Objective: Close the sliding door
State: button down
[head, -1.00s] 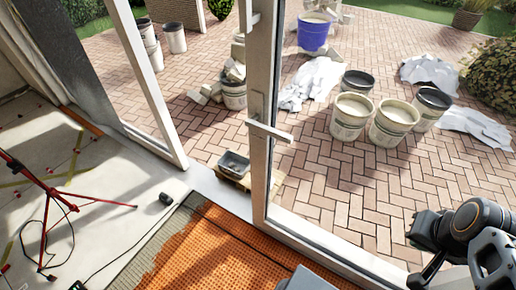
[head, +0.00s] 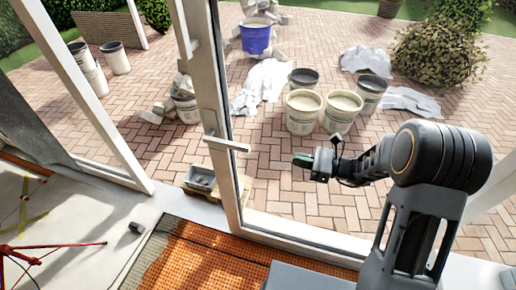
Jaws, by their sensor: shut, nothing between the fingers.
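The sliding door (head: 207,95) has a white frame and a clear glass pane reaching right. Its lever handle (head: 227,145) sticks out to the right from the upright at its left edge. A gap lies between this upright and the white post (head: 90,110) further left, so the door stands open. My gripper (head: 303,160) is shut and empty, to the right of the handle and apart from it. It shows against the glass and the paving behind. Its green fingertip area is small, and its exact depth from the pane is hard to tell.
A grey tub (head: 202,178) on a wooden board stands by the threshold, near the door's lower left. A small dark object (head: 136,227) lies on the floor. A red tripod (head: 50,245) stands at left. Orange matting (head: 205,255) covers the floor below the door. Buckets (head: 303,112) stand outside.

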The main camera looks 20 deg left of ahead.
jog(key=a+p, duration=0.3)
jog(key=a, duration=1)
jog(key=shift+w+a, duration=0.15)
jog(key=shift+a, duration=0.15)
